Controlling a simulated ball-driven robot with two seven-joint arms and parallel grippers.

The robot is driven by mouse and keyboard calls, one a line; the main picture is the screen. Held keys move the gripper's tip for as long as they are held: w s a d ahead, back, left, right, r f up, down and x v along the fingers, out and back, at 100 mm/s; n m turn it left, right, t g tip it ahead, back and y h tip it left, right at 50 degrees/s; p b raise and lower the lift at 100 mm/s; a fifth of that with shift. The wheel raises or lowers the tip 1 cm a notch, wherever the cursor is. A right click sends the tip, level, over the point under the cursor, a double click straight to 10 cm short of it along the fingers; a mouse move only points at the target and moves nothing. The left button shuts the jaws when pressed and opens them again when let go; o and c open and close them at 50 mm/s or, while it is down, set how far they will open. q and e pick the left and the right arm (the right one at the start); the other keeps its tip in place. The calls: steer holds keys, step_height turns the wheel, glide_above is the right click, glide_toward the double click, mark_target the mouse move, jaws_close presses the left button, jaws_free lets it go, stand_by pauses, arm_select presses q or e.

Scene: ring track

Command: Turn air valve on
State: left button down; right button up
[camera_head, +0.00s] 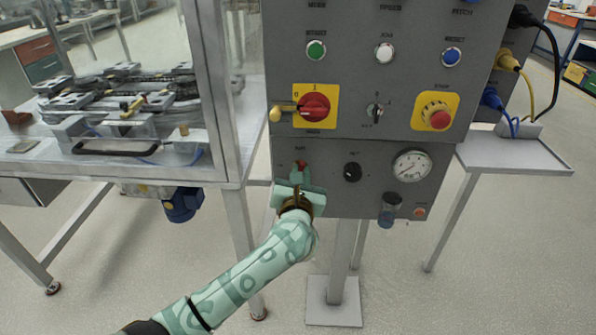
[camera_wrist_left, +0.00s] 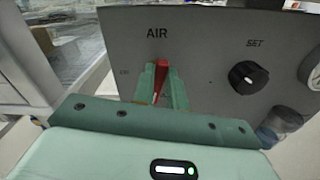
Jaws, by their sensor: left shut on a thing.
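The red air valve handle (camera_wrist_left: 161,76) is on the grey lower panel (camera_wrist_left: 205,50), under the word AIR in the left wrist view. Its red tip (camera_head: 301,164) also shows in the head view, at the panel's left part. The handle looks close to upright, with a slight tilt. My left gripper (camera_wrist_left: 161,88) has its two green fingers on either side of the handle and is shut on it. In the head view my left gripper (camera_head: 300,180) hides most of the valve. My right gripper is in neither view.
To the right of the valve are a black knob (camera_head: 352,172), a pressure gauge (camera_head: 411,166) and a filter bowl (camera_head: 389,210). Above are a red rotary switch (camera_head: 314,107) and an emergency stop button (camera_head: 436,115). A glazed machine frame (camera_head: 226,90) stands close on the left.

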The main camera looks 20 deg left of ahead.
arm_select(q)
steer(key=shift+d+r+m+p, duration=0.1)
steer(key=shift+r+m+p, duration=0.1)
steer(key=shift+m+p, duration=0.25)
steer(key=shift+d+m+p, duration=0.1)
steer(key=shift+m+p, duration=0.5)
steer(key=shift+m, duration=0.35)
steer(key=shift+f+m+p, duration=0.1)
steer(key=shift+m+p, duration=0.2)
steer(key=shift+m, duration=0.2)
steer(key=shift+w+d+f+m+p, duration=0.25)
steer(key=shift+m+p, duration=0.6)
steer(key=shift+m, duration=1.1)
steer(key=shift+s+d+f+m+p, duration=0.15)
steer(key=shift+f+m+p, duration=0.45)
steer(key=shift+m, duration=1.3)
steer(key=shift+d+f+m+p, duration=0.1)
steer(key=shift+m+p, duration=0.95)
steer(key=shift+m, duration=0.9)
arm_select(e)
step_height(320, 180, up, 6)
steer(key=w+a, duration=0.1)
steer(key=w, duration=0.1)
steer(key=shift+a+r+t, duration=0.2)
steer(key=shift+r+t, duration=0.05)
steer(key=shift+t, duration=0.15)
arm_select(q)
steer(key=shift+f, duration=0.1)
